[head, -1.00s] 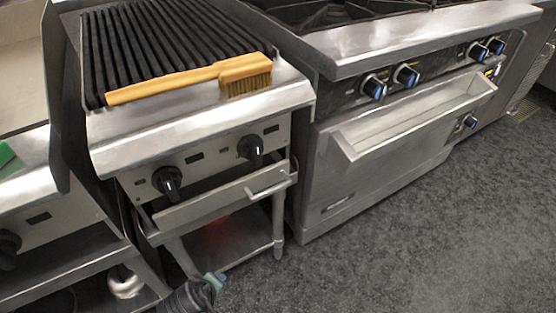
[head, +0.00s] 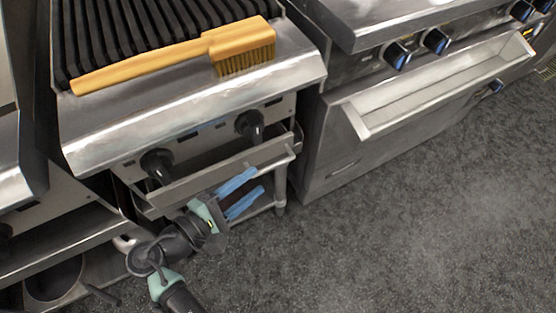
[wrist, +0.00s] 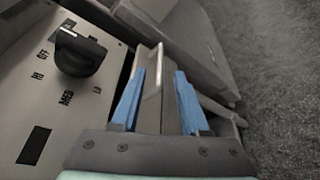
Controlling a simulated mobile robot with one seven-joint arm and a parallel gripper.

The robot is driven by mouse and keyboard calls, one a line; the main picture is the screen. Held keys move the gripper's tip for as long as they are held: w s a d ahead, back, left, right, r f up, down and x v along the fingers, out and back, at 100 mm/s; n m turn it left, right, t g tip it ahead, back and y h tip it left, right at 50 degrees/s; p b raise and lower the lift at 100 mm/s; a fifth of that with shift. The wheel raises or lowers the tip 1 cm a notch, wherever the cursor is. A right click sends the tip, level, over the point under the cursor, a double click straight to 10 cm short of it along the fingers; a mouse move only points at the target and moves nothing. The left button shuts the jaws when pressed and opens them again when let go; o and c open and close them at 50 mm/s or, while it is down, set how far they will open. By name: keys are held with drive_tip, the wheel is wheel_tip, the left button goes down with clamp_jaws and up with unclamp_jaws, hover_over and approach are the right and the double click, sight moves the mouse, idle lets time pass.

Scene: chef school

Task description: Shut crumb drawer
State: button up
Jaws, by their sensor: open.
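The crumb drawer (head: 205,176) is a long steel tray front under the two black knobs of the charbroiler. It stands out a little from the panel above, with a dark gap behind its front. My gripper (head: 253,183) is open, its blue fingers just in front of the drawer's right half, near the handle. In the wrist view my gripper (wrist: 160,74) shows its fingers on either side of the steel drawer front and handle (wrist: 152,85). Whether either finger touches it, I cannot tell. The fingers hide part of the handle in the head view.
A yellow grill brush (head: 170,58) lies on the grill's front edge above. An oven (head: 400,110) with a projecting trough-shaped front stands to the right. A shelf with a pot (head: 55,280) is at lower left. The grey floor at right is clear.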

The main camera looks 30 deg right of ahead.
sight(271, 168)
drive_tip(key=b+x, duration=0.1)
drive_tip(key=x, duration=0.8)
drive_tip(key=shift+f+b, duration=0.1)
drive_tip(key=shift+b, duration=0.3)
clamp_jaws()
drive_tip(key=shift+a, duration=0.1)
idle(0.7)
